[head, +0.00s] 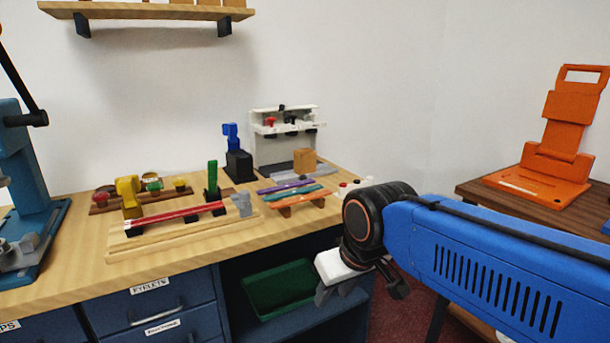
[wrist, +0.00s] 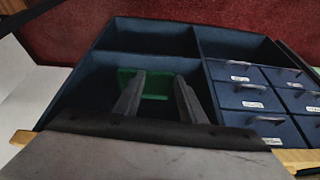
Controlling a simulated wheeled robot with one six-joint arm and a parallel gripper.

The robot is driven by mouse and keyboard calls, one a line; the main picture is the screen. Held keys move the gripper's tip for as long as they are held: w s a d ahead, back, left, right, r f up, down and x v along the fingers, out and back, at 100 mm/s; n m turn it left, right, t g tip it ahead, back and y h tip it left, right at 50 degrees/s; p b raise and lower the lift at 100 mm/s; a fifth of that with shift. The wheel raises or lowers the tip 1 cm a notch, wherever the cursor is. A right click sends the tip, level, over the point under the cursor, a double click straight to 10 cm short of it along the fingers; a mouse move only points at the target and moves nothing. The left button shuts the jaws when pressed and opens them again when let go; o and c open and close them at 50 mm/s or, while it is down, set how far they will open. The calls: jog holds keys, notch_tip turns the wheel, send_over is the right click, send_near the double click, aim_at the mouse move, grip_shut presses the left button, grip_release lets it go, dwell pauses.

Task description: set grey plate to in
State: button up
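A flat grey plate (head: 312,172) lies on the counter at the foot of a white stand (head: 287,150), reaching out past its front; it looks like the grey plate of the task. An orange-tan block (head: 304,160) stands at or on it and hides part of it. My gripper (head: 338,294) hangs off the counter's front right edge, below the top and well apart from the plate. In the wrist view my gripper (wrist: 157,98) points down at the open shelf, fingers apart with nothing between them. The plate does not show there.
A green tray (head: 280,289) sits in the open shelf below the counter, also in the wrist view (wrist: 154,84). A wooden rail (head: 180,233) with a red rod, pens on a rack (head: 298,201) and a blue-black device (head: 238,158) crowd the counter. An orange stand (head: 552,165) is at right.

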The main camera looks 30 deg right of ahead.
jog(key=w+d+r+m, duration=0.1)
jog(key=w+d+r, duration=0.2)
jog(key=w+r, duration=0.5)
jog(key=w+d+r, duration=0.2)
jog(key=w+r, duration=0.6)
jog(key=r, duration=0.1)
jog(key=m+y, duration=0.1)
send_near(305, 176)
jog(key=x, duration=0.8)
jog(key=shift+w+f, duration=0.3)
grip_shut()
